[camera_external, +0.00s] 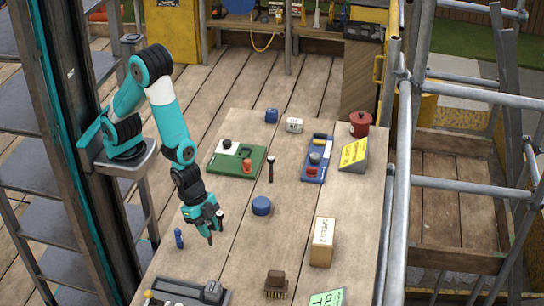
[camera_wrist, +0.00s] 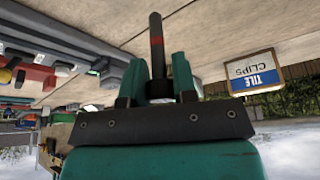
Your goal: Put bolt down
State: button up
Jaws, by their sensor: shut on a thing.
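My gripper (camera_external: 208,220) is low over the near left part of the wooden table. In the external view the held bolt is small and mostly lost against the fingers. I cannot tell whether its end touches the table. Another dark upright pin with a pale top (camera_external: 270,168) stands farther back, beside the green board.
A blue peg (camera_external: 179,238) stands left of my gripper and a blue round block (camera_external: 261,206) to its right. A cardboard box (camera_external: 322,242), a brush (camera_external: 276,284) and a grey tray (camera_external: 185,293) are nearer the front.

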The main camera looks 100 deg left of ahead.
aim_at(208, 248)
jog(key=shift+f, duration=1.95)
jog(key=shift+f, duration=0.15)
jog(key=o, duration=0.9)
